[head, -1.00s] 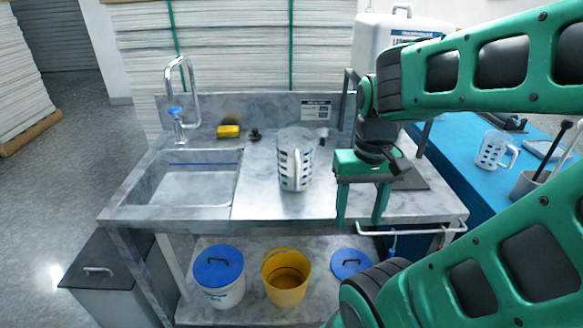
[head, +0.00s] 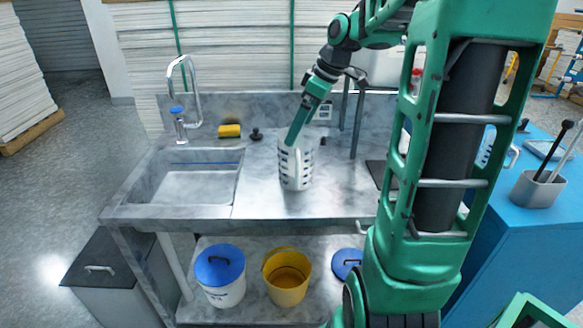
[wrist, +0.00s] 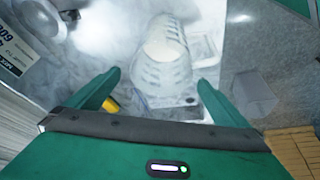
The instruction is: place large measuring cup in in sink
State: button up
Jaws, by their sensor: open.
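The large measuring cup (head: 297,168), pale with dark slotted markings, stands upright on the steel counter, right of the sink. The sink (head: 150,190) is an empty rectangular basin with a tap behind it. My gripper (head: 291,137) reaches down from the upper right to the cup's upper part and hides some of its rim. In the wrist view the cup (wrist: 166,72) appears between the two spread green fingers (wrist: 158,88). My gripper is open; I cannot tell whether a finger touches the cup.
A tap (head: 193,95) rises behind the sink. A yellow sponge (head: 229,131) and a small black stopper (head: 256,134) lie behind the counter's middle. A blue-lidded bucket (head: 220,275) and yellow bucket (head: 286,277) stand on the lower shelf. A blue table (head: 540,220) is at right.

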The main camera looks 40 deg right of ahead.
jog(key=x, duration=0.8)
jog(key=shift+s+f, duration=0.1)
jog(key=shift+s, duration=0.05)
jog(key=c, duration=2)
